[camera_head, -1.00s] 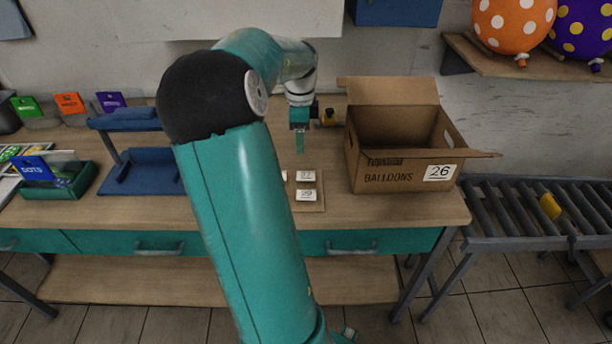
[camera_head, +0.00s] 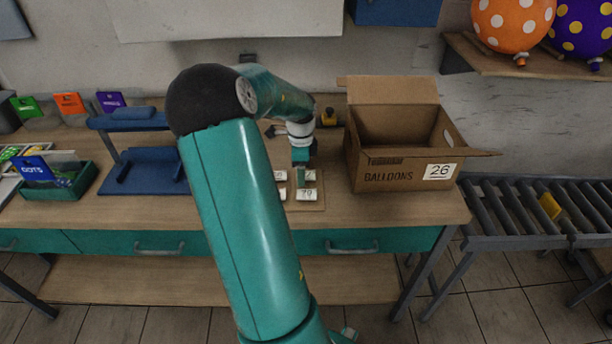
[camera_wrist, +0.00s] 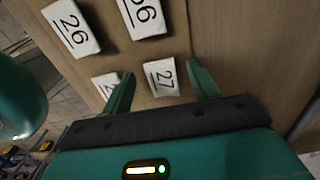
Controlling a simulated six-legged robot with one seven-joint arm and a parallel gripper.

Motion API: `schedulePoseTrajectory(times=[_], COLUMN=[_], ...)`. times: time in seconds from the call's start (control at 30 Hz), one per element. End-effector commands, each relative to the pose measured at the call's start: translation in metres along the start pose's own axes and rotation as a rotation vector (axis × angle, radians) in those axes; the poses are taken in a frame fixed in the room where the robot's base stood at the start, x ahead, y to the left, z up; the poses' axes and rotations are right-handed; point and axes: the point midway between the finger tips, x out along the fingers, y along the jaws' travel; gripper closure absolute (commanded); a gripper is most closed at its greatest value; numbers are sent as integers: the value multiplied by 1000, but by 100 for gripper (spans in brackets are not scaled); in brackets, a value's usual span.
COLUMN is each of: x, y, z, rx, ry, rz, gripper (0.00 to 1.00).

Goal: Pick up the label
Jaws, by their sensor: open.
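Several small white number labels lie on a wooden board (camera_head: 314,206) on the workbench. In the wrist view a label reading 27 (camera_wrist: 161,77) lies between the fingers of my gripper (camera_wrist: 160,70). A label reading 26 (camera_wrist: 70,27) lies at upper left. Another label ending in 6 (camera_wrist: 142,15) is cut by the top edge. A further label (camera_wrist: 104,84) is partly hidden by the left finger. My gripper (camera_head: 301,181) is open and low over the labels in the head view; no contact with the 27 label is visible.
An open cardboard box (camera_head: 400,165) bearing a 26 label stands just right of the board. A blue stand (camera_head: 145,172) and a green tray (camera_head: 70,185) are to the left. A roller conveyor (camera_head: 530,210) adjoins the bench at right.

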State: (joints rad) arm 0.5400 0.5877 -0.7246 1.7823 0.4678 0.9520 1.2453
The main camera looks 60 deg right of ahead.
Motion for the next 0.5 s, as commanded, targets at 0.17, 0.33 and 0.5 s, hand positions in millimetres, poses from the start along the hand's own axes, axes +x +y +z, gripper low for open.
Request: schedulePoseTrajectory(times=[0.17,0.33,0.5], x=[-1,0,3], y=[0,0,0], z=[0,0,0], rx=[0,0,0], ry=[0,0,0], rz=[-1,-1,-1], gripper=[40,40,40])
